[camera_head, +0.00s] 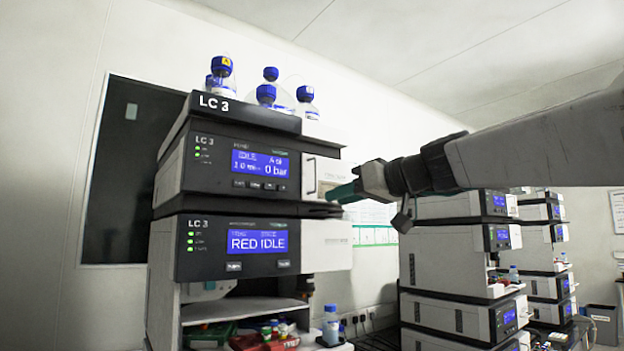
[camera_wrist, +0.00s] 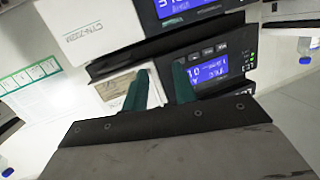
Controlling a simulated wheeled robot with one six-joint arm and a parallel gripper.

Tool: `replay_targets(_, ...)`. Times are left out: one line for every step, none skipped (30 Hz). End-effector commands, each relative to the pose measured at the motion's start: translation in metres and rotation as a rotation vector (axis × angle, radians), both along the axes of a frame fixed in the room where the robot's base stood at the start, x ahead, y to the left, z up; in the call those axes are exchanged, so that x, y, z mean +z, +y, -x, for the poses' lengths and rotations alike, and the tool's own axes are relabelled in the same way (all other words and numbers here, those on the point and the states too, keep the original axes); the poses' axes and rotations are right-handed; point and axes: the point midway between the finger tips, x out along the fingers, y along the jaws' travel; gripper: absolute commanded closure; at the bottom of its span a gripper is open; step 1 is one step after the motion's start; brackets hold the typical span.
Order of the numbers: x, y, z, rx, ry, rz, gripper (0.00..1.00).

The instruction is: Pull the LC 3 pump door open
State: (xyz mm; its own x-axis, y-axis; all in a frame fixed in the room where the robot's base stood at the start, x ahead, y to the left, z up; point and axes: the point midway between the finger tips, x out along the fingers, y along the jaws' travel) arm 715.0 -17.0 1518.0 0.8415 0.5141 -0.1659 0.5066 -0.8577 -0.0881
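The LC 3 stack stands left of centre in the head view. Its upper module, the pump (camera_head: 240,168), has a dark face with a blue display reading IDLE and 0 bar. The pale pump door (camera_head: 328,168) is at the right of that face and looks closed, with a slim upright handle (camera_head: 311,176) near its left edge. My gripper (camera_head: 343,192) is in front of the door's lower part. In the wrist view, my gripper's teal fingers (camera_wrist: 160,84) are apart, one over the pale door (camera_wrist: 113,88), the other over the dark face. Whether they touch the handle is hidden.
Blue-capped bottles (camera_head: 267,92) stand on top. More instrument stacks (camera_head: 460,265) stand to the right, below my arm.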

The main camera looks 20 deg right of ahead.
Motion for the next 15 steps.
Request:
replay_targets(0.022, -0.009, -0.009, -0.012, -0.065, -0.005, 0.73)
replay_targets(0.033, -0.013, -0.012, -0.018, -0.098, -0.007, 0.73)
replay_targets(0.044, -0.017, -0.016, -0.025, -0.134, -0.008, 0.73)
replay_targets(0.05, -0.019, -0.018, -0.028, -0.155, -0.009, 0.73)
replay_targets(0.055, -0.02, -0.02, -0.03, -0.17, -0.009, 0.73)
replay_targets(0.059, -0.02, -0.023, -0.031, -0.182, -0.01, 0.73)
replay_targets(0.06, -0.019, -0.026, -0.032, -0.187, -0.011, 0.73)
replay_targets(0.061, -0.018, -0.029, -0.032, -0.19, -0.01, 0.73)
replay_targets(0.061, -0.014, -0.034, -0.03, -0.19, -0.01, 0.73)
replay_targets(0.061, -0.012, -0.037, -0.029, -0.189, -0.01, 0.73)
replay_targets(0.06, -0.009, -0.042, -0.03, -0.189, -0.011, 0.73)
replay_targets(0.06, -0.005, -0.048, -0.028, -0.188, -0.011, 0.73)
replay_targets(0.06, -0.003, -0.052, -0.028, -0.188, -0.011, 0.73)
replay_targets(0.06, -0.001, -0.057, -0.028, -0.188, -0.01, 0.73)
replay_targets(0.06, 0.003, -0.062, -0.027, -0.188, -0.009, 0.73)
